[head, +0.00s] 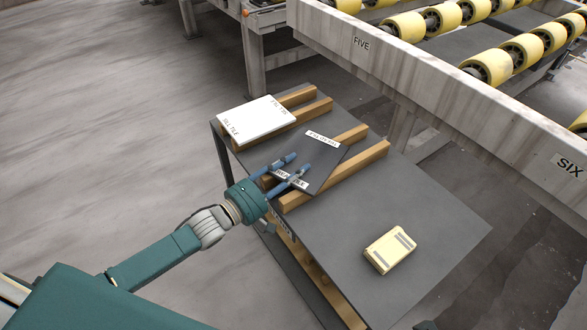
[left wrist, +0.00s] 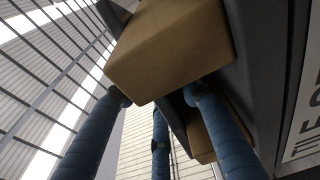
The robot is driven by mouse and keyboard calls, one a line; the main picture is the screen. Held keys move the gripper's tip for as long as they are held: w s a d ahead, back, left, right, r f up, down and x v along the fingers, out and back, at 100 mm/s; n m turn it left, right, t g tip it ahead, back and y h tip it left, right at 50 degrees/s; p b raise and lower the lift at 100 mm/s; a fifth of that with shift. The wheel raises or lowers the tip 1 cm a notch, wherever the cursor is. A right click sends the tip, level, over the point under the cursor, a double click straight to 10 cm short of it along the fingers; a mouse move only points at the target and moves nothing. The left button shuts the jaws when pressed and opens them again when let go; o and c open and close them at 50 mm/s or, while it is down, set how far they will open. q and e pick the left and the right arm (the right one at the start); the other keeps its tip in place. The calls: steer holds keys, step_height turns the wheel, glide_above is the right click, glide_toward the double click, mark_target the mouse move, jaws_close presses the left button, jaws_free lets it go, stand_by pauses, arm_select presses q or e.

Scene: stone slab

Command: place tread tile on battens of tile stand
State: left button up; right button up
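The dark tread tile (head: 322,165) lies across the two front wooden battens (head: 350,172) of the stand in the head view, turned somewhat against them. It has white labels at its far and near ends. My left gripper (head: 291,166) is at its near left edge, blue fingers apart, two of them reaching beside and over the near label. In the left wrist view the spread fingers (left wrist: 160,115) point at a batten end (left wrist: 165,45), and a white label (left wrist: 303,95) shows at right. Whether any finger touches the tile is hidden. My right gripper is not in view.
A white tile marked as sill tile (head: 256,116) lies on the rear battens (head: 312,107). A cream box (head: 390,250) stands on the bare front part of the dark table (head: 440,220). A conveyor (head: 430,85) with yellow rollers runs behind it.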

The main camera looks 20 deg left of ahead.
arm_select(q)
steer(key=shift+r, duration=0.1)
